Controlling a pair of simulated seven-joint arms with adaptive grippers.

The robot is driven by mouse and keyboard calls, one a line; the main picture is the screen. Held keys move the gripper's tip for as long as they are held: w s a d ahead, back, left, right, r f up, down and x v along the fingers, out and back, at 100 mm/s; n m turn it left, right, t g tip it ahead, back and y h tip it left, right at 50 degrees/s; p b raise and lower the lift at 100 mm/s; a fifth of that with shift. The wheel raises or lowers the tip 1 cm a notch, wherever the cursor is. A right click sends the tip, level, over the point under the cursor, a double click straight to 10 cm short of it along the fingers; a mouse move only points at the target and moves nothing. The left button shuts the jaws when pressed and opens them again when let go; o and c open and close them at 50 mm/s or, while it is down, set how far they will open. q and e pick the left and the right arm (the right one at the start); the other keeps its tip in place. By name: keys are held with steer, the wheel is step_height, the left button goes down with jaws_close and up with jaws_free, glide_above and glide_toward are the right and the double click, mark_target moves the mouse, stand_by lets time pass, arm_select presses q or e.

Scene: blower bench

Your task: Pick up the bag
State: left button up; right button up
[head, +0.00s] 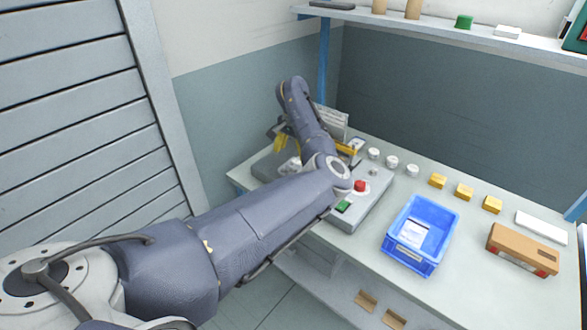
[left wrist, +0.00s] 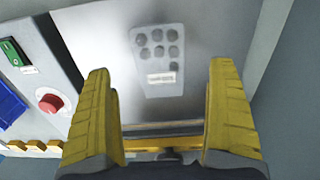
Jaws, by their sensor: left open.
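In the left wrist view, a pale grey, flat item that looks like the bag (left wrist: 158,60) lies on a grey surface. It has several dark round spots and a small white label. In the head view, a whitish patch (head: 291,165) near my gripper may be the same bag, largely hidden by my arm. My left gripper (left wrist: 160,95) is open, its yellow fingers wide apart with nothing between them. The bag appears beyond the fingertips, apart from them. The left gripper (head: 279,143) also shows in the head view at the bench's back left. My right gripper is not in view.
A grey control box with a red button (head: 361,186) and green switch (head: 343,207) is beside my forearm. A blue bin (head: 432,265) holding white packets, a brown carton (head: 515,250), yellow blocks (head: 464,191) and white round pieces (head: 392,162) stand right. A shelf (head: 500,42) hangs above.

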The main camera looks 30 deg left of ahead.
mark_target(293, 166)
arm_select(q)
steer(key=shift+f, duration=2.65)
steer(key=shift+c, duration=0.5)
steer(key=c, duration=1.3)
steer(key=shift+c, duration=0.2)
